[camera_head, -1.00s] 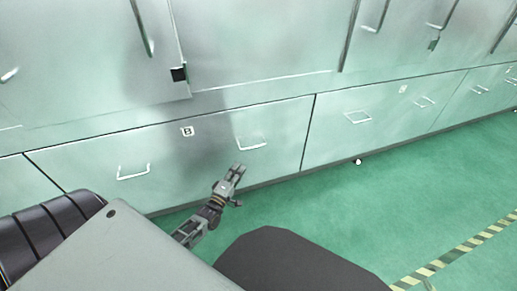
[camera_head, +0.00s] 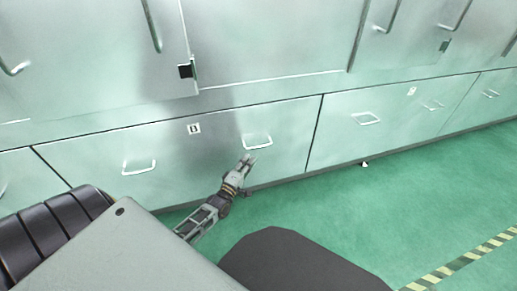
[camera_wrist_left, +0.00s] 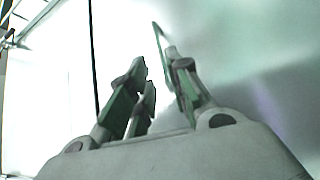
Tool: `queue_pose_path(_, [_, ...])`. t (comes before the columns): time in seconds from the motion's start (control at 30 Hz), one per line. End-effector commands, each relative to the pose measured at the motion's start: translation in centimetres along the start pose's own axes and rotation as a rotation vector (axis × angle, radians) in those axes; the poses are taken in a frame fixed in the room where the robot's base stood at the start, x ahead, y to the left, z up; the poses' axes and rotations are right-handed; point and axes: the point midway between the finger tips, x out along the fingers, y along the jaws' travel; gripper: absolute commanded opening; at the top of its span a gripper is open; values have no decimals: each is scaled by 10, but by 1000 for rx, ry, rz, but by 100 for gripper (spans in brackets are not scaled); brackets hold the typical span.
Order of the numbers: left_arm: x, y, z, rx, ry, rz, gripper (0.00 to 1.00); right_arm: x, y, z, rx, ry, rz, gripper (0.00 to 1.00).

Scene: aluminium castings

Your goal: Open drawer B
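Drawer B (camera_head: 90,158) is a wide pale metal drawer front in the lower row of cabinets, closed. It carries a label B (camera_head: 194,129), a left bar handle (camera_head: 139,167) and a right bar handle (camera_head: 257,142). My left gripper (camera_head: 248,160) is just below the right handle in the head view. In the left wrist view, the fingers of my left gripper (camera_wrist_left: 160,62) are apart, with pale metal behind them. A thin bar shows near the right finger; I cannot tell whether it touches. My right gripper is not in view.
Another closed drawer (camera_head: 340,145) with its own handle (camera_head: 366,118) lies to the right. Tall cabinet doors (camera_head: 270,45) stand above. The green floor (camera_head: 350,210) is clear, with a striped yellow-black line (camera_head: 460,258) at the lower right.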

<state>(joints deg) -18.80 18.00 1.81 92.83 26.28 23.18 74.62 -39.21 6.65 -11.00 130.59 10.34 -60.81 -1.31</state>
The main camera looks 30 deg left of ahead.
Motion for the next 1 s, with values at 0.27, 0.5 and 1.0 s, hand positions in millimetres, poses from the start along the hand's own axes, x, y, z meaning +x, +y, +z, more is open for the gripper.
queue_pose_path(0.27, [27, 0, 0, 1, 1, 2, 19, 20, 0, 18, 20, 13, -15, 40])
queue_pose_path(0.5, [48, -1, 0, 1, 1, 2, 19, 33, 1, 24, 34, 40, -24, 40])
queue_pose_path(1.0, [89, 0, 0, 0, 0, 1, 19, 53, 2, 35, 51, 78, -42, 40])
